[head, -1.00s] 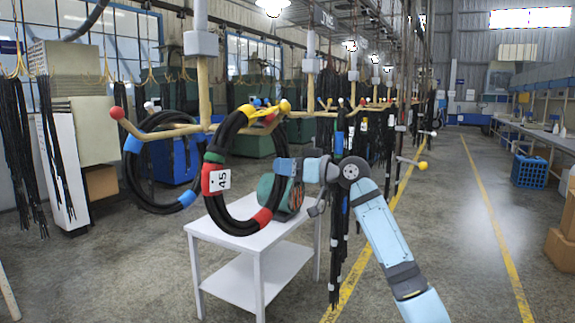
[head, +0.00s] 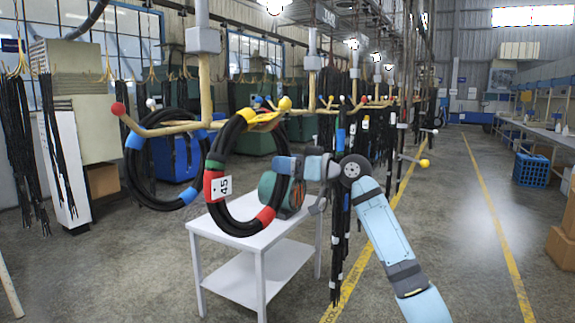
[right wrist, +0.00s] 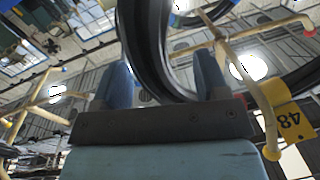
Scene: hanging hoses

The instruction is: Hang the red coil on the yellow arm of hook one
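The red coil (head: 222,205) is a black hose ring with red, green, yellow and blue bands and a white label reading 45. It hangs upright, its top at the yellow-ball arm (head: 284,103) of the nearest hook, inward of the ball. A yellow tag hides part of that contact. My right gripper (head: 283,170) is at the coil's right side. In the right wrist view its fingers (right wrist: 162,75) stand apart, with black hose (right wrist: 148,35) between them and space beside it; it looks open, not clamped. My left gripper is not in view.
Another black coil with blue bands (head: 133,180) hangs to the left, by the red-ball arm (head: 118,109). A white table (head: 232,240) stands below. Black hoses (head: 338,220) hang from the hook behind my right arm. Open floor lies to the right.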

